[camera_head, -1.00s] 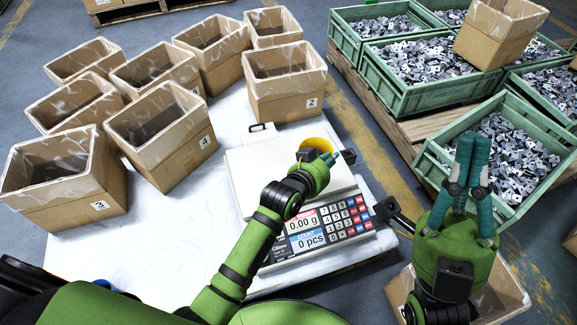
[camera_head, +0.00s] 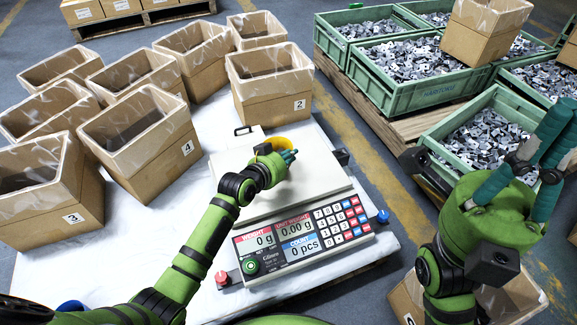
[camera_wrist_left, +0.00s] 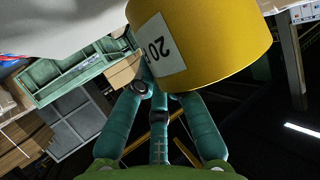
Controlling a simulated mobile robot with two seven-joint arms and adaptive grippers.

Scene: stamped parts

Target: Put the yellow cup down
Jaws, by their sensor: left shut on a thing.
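The yellow cup (camera_head: 274,146) shows partly behind my left gripper (camera_head: 287,157) in the head view, over the far part of the scale's pale plate (camera_head: 322,172). In the left wrist view the cup (camera_wrist_left: 225,45) is large, with a white label reading upside down. My left gripper (camera_wrist_left: 160,105) is shut on the cup's side. I cannot tell whether the cup's base touches the plate. The scale's display (camera_head: 285,237) reads 0 g and 0 pcs. My right gripper (camera_head: 528,150) is empty, its fingers spread, at the right, away from the scale.
Several lined cardboard boxes stand left of and behind the scale; box 2 (camera_head: 271,85) is just behind it. Green crates (camera_head: 425,95) of metal parts stand on a pallet at the right. The white table surface (camera_head: 155,225) is clear left of the scale.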

